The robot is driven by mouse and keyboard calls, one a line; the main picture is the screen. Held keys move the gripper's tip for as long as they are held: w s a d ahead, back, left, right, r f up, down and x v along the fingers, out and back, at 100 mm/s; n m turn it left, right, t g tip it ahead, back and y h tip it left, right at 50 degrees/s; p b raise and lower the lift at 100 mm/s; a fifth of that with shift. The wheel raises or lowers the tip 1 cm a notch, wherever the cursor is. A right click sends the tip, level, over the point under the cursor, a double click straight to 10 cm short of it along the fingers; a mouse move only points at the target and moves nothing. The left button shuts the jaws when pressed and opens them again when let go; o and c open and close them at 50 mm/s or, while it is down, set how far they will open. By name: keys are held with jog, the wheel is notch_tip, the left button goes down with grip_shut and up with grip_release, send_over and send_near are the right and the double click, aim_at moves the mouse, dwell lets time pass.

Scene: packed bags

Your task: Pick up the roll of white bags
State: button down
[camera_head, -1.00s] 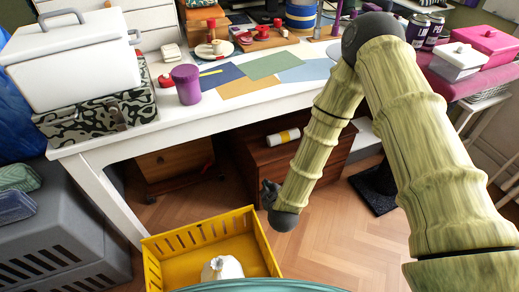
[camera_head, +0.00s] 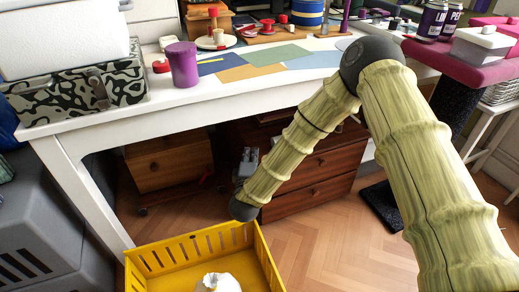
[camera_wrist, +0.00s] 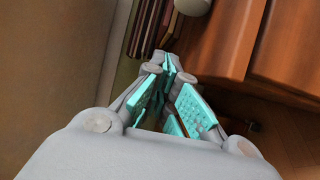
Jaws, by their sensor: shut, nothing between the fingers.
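The roll of white bags is hidden behind my arm in the head view. In the wrist view, a pale rounded end (camera_wrist: 193,5), likely of this roll, shows at the top edge, beyond the fingertips and apart from them. My gripper (camera_head: 249,155) is at the left front of the brown drawer cabinet (camera_head: 312,175), under the white table. In the wrist view my gripper (camera_wrist: 171,66) has its teal-padded fingers together at the tips, with nothing between them.
A yellow crate (camera_head: 190,249) holding a white bag (camera_head: 222,283) stands on the floor below my gripper. The white table (camera_head: 190,109) overhangs the cabinet. Another wooden drawer unit (camera_head: 168,165) stands to the left. Open floor (camera_head: 325,240) lies at right.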

jog(key=w+b, duration=0.1)
jog(key=w, duration=0.2)
jog(key=w+b, duration=0.2)
jog(key=w, duration=0.1)
jog(key=w+b, duration=0.1)
jog(key=w, duration=0.2)
jog(key=shift+w+d+f, duration=0.15)
jog(key=shift+d, duration=0.2)
jog(key=shift+w+d+b, duration=0.15)
jog(key=shift+b, duration=0.15)
jog(key=shift+s+d+b, duration=0.4)
jog(key=shift+d+b, duration=0.1)
jog(key=shift+d, duration=0.35)
jog(key=shift+s+d+b, duration=0.35)
jog(key=shift+d+b, duration=0.15)
jog(key=shift+d, duration=0.3)
jog(key=shift+s+p, duration=0.1)
jog(key=shift+p, duration=0.4)
